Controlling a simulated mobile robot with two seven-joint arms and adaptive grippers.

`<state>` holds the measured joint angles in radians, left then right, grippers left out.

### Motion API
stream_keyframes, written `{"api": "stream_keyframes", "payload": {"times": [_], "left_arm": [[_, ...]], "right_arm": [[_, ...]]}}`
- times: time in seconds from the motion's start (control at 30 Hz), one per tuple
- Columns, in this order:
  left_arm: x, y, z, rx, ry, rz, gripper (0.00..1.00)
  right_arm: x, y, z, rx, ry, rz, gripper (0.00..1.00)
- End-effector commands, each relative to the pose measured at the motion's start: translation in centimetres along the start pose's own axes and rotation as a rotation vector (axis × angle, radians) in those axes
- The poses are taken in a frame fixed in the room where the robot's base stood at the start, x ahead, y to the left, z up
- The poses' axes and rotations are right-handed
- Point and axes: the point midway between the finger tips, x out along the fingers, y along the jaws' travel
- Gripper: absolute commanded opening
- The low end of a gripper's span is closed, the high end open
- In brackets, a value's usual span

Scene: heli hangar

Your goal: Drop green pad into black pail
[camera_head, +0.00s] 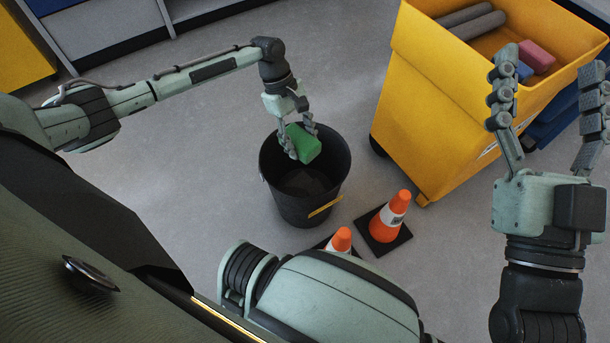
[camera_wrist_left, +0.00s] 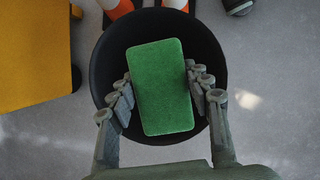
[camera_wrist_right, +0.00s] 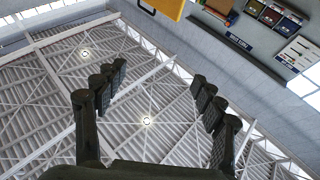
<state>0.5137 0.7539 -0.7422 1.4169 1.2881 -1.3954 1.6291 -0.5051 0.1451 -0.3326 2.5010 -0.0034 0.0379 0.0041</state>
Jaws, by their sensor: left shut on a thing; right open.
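My left gripper (camera_head: 299,136) is shut on the green pad (camera_head: 304,144) and holds it over the mouth of the black pail (camera_head: 332,188). In the left wrist view, the pad (camera_wrist_left: 160,87) sits between the two fingers with the pail's round rim (camera_wrist_left: 103,45) behind it. The pail stands upright on the floor, and the part of its inside that shows looks empty. My right gripper (camera_head: 549,100) is open and empty, raised at the right of the head view. In the right wrist view, its fingers (camera_wrist_right: 158,95) are spread apart toward the ceiling.
A yellow bin (camera_head: 425,100) holding grey rolls (camera_head: 472,20), a pink block (camera_head: 537,57) and a blue item stands right of the pail. Two orange cones (camera_head: 391,214) (camera_head: 340,240) stand close to the pail's front right. Grey floor left of the pail is clear.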

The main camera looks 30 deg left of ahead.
Motion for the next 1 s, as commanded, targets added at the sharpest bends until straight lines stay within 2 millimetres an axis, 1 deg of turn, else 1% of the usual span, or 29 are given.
{"api": "stream_keyframes", "payload": {"times": [0.03, 0.1, 0.3, 0.4, 0.6, 0.8, 0.83, 1.0], "left_arm": [[0.6, 0.0, -0.3, 0.000, 0.001, 0.000, 0.26], [0.9, 0.0, -0.4, 0.000, 0.000, 0.000, 0.26], [1.4, 0.0, -0.6, 0.000, -0.001, 0.000, 0.26], [1.5, 0.0, -0.6, 0.000, -0.001, 0.000, 0.26], [1.6, 0.0, -0.6, 0.000, -0.001, -0.001, 0.26], [1.5, 0.0, -0.6, 0.000, -0.001, -0.001, 0.26], [1.5, 0.0, -0.6, 0.000, -0.001, -0.001, 0.51], [1.5, 0.0, -0.6, 0.000, 0.000, -0.001, 0.72]], "right_arm": [[-0.1, 0.2, -0.2, -0.003, 0.049, 0.002, 0.70], [-0.2, 0.3, -1.2, -0.007, 0.117, 0.003, 0.70], [-0.7, 0.6, -3.7, -0.017, 0.277, 0.006, 0.70], [-1.0, 0.7, -4.4, -0.019, 0.326, 0.006, 0.70], [-1.2, 0.7, -5.1, -0.022, 0.365, 0.006, 0.70], [-1.2, 0.7, -5.1, -0.022, 0.366, 0.006, 0.70], [-1.2, 0.7, -5.1, -0.022, 0.366, 0.006, 0.70], [-1.2, 0.7, -5.1, -0.022, 0.365, 0.006, 0.70]]}}
